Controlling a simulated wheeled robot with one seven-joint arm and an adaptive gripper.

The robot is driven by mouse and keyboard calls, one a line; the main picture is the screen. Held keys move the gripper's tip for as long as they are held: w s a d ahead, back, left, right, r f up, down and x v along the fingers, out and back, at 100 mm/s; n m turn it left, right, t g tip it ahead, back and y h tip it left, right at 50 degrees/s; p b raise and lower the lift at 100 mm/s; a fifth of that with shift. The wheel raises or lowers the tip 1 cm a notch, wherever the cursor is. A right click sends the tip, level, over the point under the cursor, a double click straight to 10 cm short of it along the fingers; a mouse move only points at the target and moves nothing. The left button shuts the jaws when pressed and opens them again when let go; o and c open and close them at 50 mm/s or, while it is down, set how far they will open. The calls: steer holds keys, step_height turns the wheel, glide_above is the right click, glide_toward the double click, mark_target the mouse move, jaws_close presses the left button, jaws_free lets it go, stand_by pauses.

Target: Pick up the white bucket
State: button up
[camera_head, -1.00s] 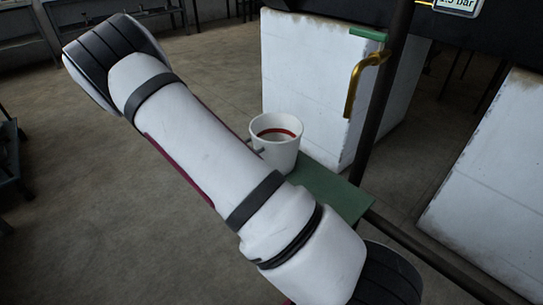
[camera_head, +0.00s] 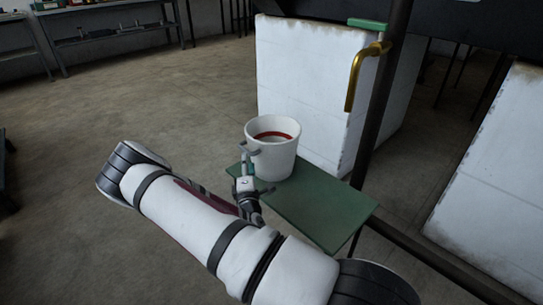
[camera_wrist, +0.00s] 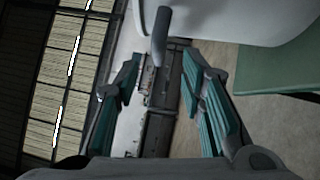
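The white bucket (camera_head: 272,160) has a red band inside and stands upright on a small green table (camera_head: 315,205) in the head view. My gripper (camera_head: 256,170) is at its left side, close to its wall. In the wrist view the bucket's pale wall (camera_wrist: 225,18) fills the top right. My gripper (camera_wrist: 160,62) is open there, its teal-padded fingers apart with nothing held. A grey rounded bar (camera_wrist: 160,35) lies between and beyond the fingertips, near the bucket; whether it is the bucket's handle I cannot tell. I cannot tell if the fingers touch the bucket.
A large white block (camera_head: 305,85) stands behind the table. A brass pipe (camera_head: 357,75) and a dark post (camera_head: 378,110) rise at the table's right. A dark rail runs low at right. The floor at left is open, with shelves (camera_head: 110,35) far back.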

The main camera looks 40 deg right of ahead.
mark_target(244, 148)
steer(key=shift+a+b+x, duration=0.25)
steer(key=shift+b+x, duration=0.85)
steer(key=shift+x, duration=2.65)
steer(key=shift+w, duration=0.15)
jaws_close()
steer(key=shift+r, duration=0.1)
